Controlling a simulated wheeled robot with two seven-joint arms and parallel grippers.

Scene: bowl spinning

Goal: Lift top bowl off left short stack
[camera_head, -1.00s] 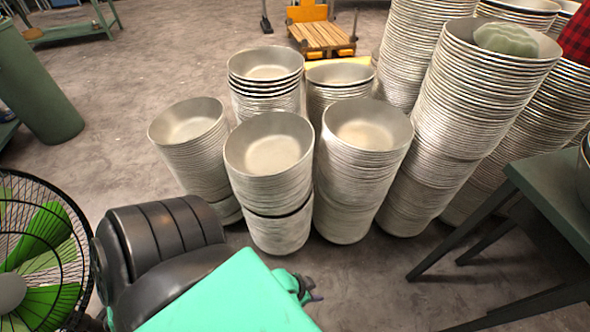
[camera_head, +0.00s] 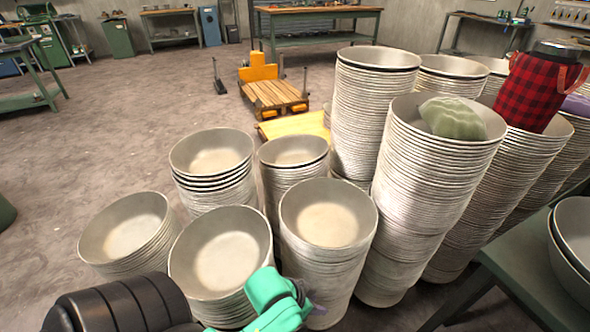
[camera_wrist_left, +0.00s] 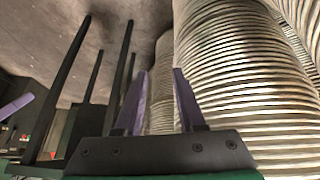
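Several stacks of pale metal bowls stand on the floor. The leftmost short stack (camera_head: 130,232) leans slightly, with an empty top bowl. Beside it is another front stack (camera_head: 220,255), its lower right partly hidden by my left arm. To its right stands a third front stack (camera_head: 328,220). My left gripper (camera_head: 316,308) is low in front of this third stack, mostly hidden behind its green wrist. In the left wrist view its two purple fingers (camera_wrist_left: 160,85) are apart with nothing held, and ribbed stack sides (camera_wrist_left: 235,85) rise close beyond them. My right gripper is not identifiable.
Taller stacks (camera_head: 430,170) stand to the right, one topped by a pale green lumpy object (camera_head: 453,118), another by a red plaid item (camera_head: 535,92). A dark table (camera_head: 515,268) with bowls is at right. A yellow pallet truck (camera_head: 272,90) stands behind. Floor at left is open.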

